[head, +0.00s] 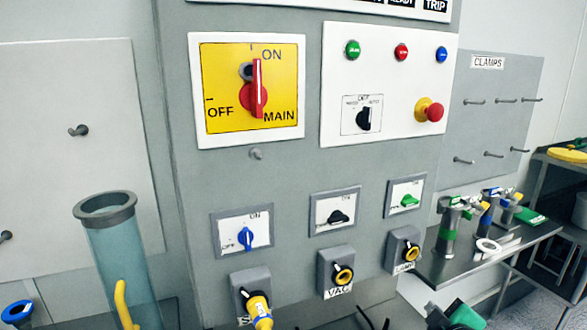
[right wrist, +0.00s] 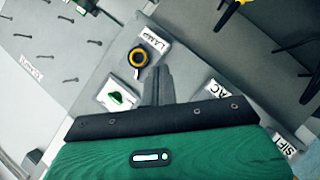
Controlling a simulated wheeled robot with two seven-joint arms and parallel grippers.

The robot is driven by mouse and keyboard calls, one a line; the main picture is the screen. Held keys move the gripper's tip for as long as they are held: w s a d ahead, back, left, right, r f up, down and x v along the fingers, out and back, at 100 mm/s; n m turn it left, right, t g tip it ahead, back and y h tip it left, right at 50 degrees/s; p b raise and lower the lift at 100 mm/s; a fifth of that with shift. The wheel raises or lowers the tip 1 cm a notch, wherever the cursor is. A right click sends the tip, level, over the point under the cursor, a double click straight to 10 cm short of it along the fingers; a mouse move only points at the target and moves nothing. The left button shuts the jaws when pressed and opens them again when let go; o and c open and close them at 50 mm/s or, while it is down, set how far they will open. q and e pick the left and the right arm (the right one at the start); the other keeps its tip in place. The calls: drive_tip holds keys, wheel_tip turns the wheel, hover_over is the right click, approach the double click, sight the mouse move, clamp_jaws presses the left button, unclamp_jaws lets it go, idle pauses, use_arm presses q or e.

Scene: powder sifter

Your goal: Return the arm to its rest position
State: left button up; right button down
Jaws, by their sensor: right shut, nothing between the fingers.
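My right gripper (head: 433,311) shows at the bottom right of the head view, green and black, cut off by the lower edge. In the right wrist view its dark fingers (right wrist: 157,86) are together with nothing between them. They appear in front of the grey panel, beside the LAMP socket (right wrist: 138,57) and green knob (right wrist: 118,97); the distance to the panel is hard to tell. In the head view the gripper is below and right of the LAMP socket (head: 404,247). My left gripper is not in view.
The control panel (head: 290,175) has a red main switch (head: 256,88) upright at ON. A yellow plug (head: 259,309) is in the left socket. A clear cylinder (head: 122,255) stands at left. A metal bench (head: 470,262) with several clamps (head: 449,225) is at right.

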drive_tip(key=s+a+f+m+g, duration=0.2)
drive_tip(key=s+f+m+g, duration=0.15)
drive_tip(key=s+f, duration=0.55)
drive_tip(key=s+a+f+m+g+y, duration=0.15)
drive_tip(key=s+f+g, duration=0.25)
drive_tip(key=s+f, duration=0.45)
drive_tip(key=s+a+f+m+g, duration=0.25)
drive_tip(key=s+f, duration=0.35)
drive_tip(key=s, duration=0.5)
wheel_tip(320, 180, down, 30)
drive_tip(key=g, duration=0.2)
drive_tip(key=s+d+f, duration=0.1)
drive_tip(key=s+f, duration=0.8)
drive_tip(key=f, duration=0.1)
drive_tip(key=s+d+f+g, duration=0.1)
drive_tip(key=s+d+f, duration=0.1)
drive_tip(key=s+f, duration=0.8)
drive_tip(key=shift+s+d, duration=0.25)
drive_tip(key=shift+s, duration=0.05)
drive_tip(key=shift+n+h, duration=0.25)
